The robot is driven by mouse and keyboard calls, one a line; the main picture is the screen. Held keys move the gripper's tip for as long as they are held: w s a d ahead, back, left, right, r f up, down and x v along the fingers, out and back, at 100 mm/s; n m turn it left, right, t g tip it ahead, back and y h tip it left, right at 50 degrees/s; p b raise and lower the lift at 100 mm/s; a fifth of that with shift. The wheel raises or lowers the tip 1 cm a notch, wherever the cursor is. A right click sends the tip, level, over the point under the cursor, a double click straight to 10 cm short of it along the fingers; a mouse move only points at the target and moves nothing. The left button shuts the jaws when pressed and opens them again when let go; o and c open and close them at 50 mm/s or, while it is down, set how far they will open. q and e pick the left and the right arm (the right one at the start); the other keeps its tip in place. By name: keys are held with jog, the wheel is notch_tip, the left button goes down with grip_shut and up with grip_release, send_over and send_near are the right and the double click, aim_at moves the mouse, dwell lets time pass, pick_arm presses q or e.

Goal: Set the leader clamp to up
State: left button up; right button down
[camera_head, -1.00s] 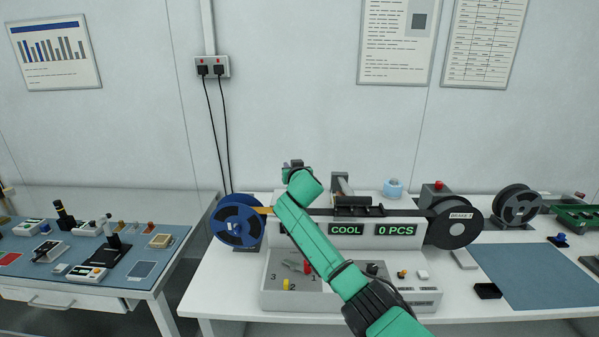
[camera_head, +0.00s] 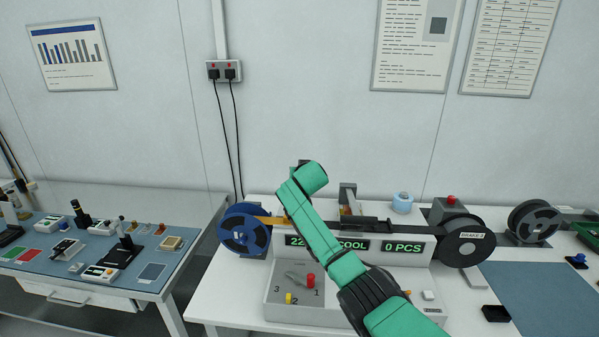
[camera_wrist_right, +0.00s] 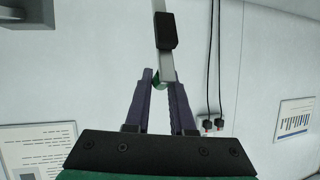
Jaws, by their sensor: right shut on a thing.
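In the right wrist view my right gripper (camera_wrist_right: 159,76) has its two fingers closed in on the end of a grey bar (camera_wrist_right: 164,62) with a black block on it, which I take as the leader clamp lever. A small green piece shows between the fingertips. In the head view my green right arm reaches across the taping machine (camera_head: 275,294) to the left part of its track, near the orange leader tape (camera_head: 271,220). The arm hides the gripper and the clamp there, so the clamp's position is not clear. My left gripper is out of view.
A blue reel (camera_head: 243,231) stands left of the track and a black reel (camera_head: 466,241) right of it. A grey upright part (camera_head: 347,190) stands behind the track. The display (camera_head: 401,247) reads "0 PCS". A side bench (camera_head: 149,273) lies left.

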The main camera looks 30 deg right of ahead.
jog(key=c, duration=1)
grip_release()
jog(key=shift+f, duration=0.45)
jog(key=shift+o, duration=1.1)
jog(key=shift+d, duration=0.1)
jog(key=shift+w+d, duration=0.1)
jog(key=shift+r, duration=0.1)
